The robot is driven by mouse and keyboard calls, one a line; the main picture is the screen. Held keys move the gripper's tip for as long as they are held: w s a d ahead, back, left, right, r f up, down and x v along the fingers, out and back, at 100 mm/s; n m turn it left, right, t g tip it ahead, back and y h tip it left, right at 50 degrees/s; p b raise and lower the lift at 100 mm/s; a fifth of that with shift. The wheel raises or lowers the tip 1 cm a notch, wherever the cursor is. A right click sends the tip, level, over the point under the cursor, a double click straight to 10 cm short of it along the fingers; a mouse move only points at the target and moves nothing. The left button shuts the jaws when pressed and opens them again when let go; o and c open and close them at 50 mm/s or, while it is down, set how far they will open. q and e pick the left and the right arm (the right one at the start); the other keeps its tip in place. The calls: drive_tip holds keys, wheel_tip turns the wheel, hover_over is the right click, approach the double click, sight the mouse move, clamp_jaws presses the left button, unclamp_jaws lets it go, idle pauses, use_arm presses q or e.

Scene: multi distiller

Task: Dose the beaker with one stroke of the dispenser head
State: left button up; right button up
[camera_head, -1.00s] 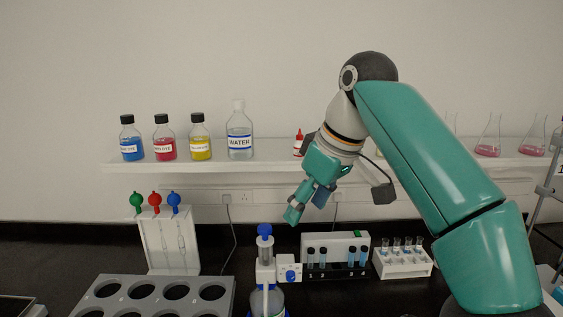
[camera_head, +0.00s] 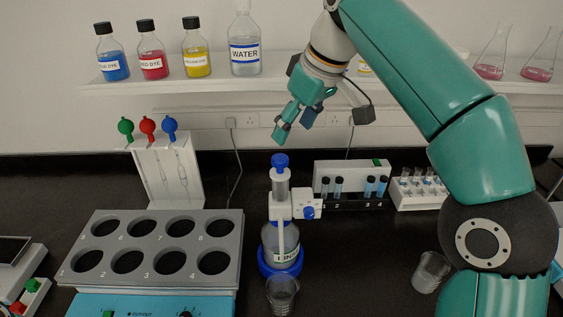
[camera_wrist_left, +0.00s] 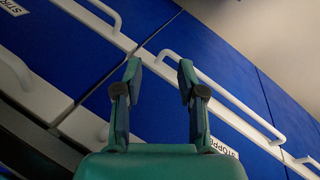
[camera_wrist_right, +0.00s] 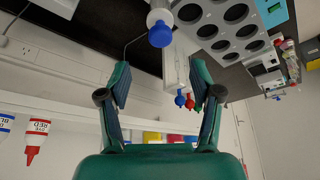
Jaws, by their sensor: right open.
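The dispenser bottle stands on the dark bench in the head view, with a blue-topped dispenser head (camera_head: 280,185) and a spout pointing down in front. Its blue knob (camera_wrist_right: 160,34) shows near the top of the right wrist view. A clear beaker (camera_head: 282,293) stands in front of the bottle, under the spout. A second beaker (camera_head: 430,271) stands further right. My right gripper (camera_head: 292,130) is open and empty, above and behind the dispenser head, apart from it. My left gripper (camera_wrist_left: 160,75) is open and empty, facing blue cabinet fronts; it is outside the head view.
A grey block with round wells (camera_head: 158,240) stands left of the bottle, with a pipette stand (camera_head: 170,170) behind it. A vial holder (camera_head: 352,178) and a white tube rack (camera_head: 420,192) are at the right. The shelf (camera_head: 200,86) carries dye bottles.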

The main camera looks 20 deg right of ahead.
sight(280, 157)
drive_tip(key=b+x, duration=0.2)
drive_tip(key=x, duration=0.8)
drive_tip(key=c, duration=1.2)
drive_tip(key=shift+r+p, duration=0.25)
drive_tip(key=shift+p, duration=0.05)
drive_tip(key=shift+r+p, duration=1.9)
drive_tip(key=shift+p, duration=0.15)
drive_tip(key=shift+f, duration=0.15)
